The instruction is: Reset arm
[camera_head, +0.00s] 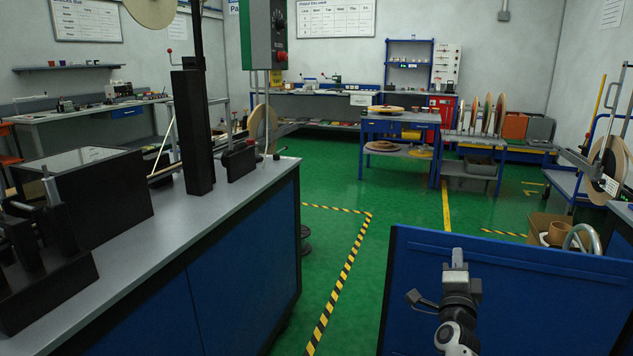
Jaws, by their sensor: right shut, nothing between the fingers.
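My right arm comes up from the bottom edge, right of centre, in the head view. My right gripper (457,259) points up and away from me in front of a blue panel (540,300). Its fingers are together and nothing is held between them. I cannot tell whether the gripper touches the panel. My left arm and left gripper are not in view.
A grey-topped blue bench (235,200) with black machine parts stands at the left. Green floor (400,220) with black-and-yellow tape lies between bench and panel. A cardboard box (540,225) stands behind the panel. A blue table (400,122) carries reels at the back.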

